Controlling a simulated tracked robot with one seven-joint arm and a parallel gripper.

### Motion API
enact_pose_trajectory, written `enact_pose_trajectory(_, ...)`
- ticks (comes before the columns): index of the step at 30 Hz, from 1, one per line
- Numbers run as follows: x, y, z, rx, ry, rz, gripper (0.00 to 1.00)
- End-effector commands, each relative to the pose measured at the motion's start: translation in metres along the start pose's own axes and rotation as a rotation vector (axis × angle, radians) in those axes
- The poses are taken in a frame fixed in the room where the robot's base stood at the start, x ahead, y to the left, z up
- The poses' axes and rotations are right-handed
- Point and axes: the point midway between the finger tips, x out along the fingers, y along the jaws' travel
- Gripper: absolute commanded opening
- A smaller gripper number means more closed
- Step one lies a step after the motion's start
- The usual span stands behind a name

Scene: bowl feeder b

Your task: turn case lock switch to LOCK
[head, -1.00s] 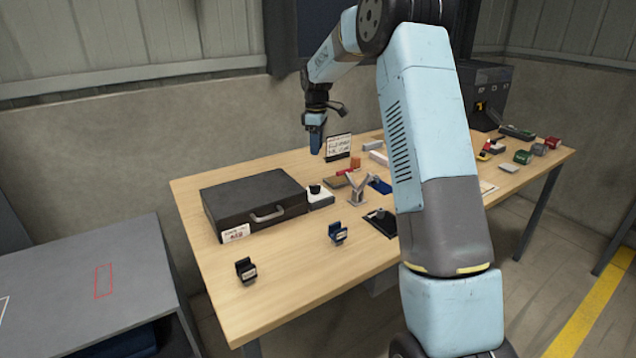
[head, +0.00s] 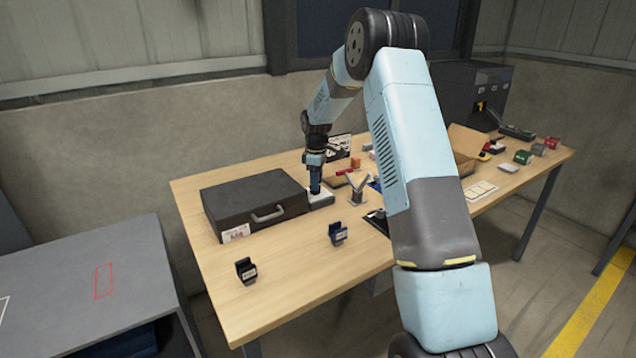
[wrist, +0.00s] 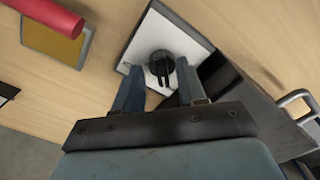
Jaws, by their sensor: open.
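The case lock switch is a small white box (head: 322,202) beside the right end of the black case (head: 255,199). In the wrist view its white plate (wrist: 188,38) carries a round black knob (wrist: 162,62) with a pointer-like bar. My gripper (head: 315,190) points down just above the switch box. In the wrist view my two fingers (wrist: 158,92) are apart, one on each side below the knob, with nothing held between them. I cannot tell whether they touch the knob. Any LOCK marking is too small to read.
A metal forked stand (head: 358,190) is close to the right of the switch. A sign (head: 339,146) stands behind. Two dark clips (head: 246,270) (head: 338,234) are at the front. The case handle (wrist: 297,101) is near my fingers.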

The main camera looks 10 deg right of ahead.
Motion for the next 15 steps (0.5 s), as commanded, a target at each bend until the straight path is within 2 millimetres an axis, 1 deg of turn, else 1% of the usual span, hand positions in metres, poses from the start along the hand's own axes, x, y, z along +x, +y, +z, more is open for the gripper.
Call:
enact_pose_trajectory(4, 0.0073, 0.0000, 0.0000, 0.000, 0.000, 0.000, 0.40)
enact_pose_trajectory(12, 0.0083, 0.0002, 0.0004, 0.001, 0.000, 0.001, 0.40)
enact_pose_trajectory(13, 0.0083, 0.0002, 0.0004, 0.001, 0.000, 0.001, 0.39)
enact_pose_trajectory(15, 0.0082, 0.0002, 0.0005, 0.001, 0.000, 0.001, 0.33)
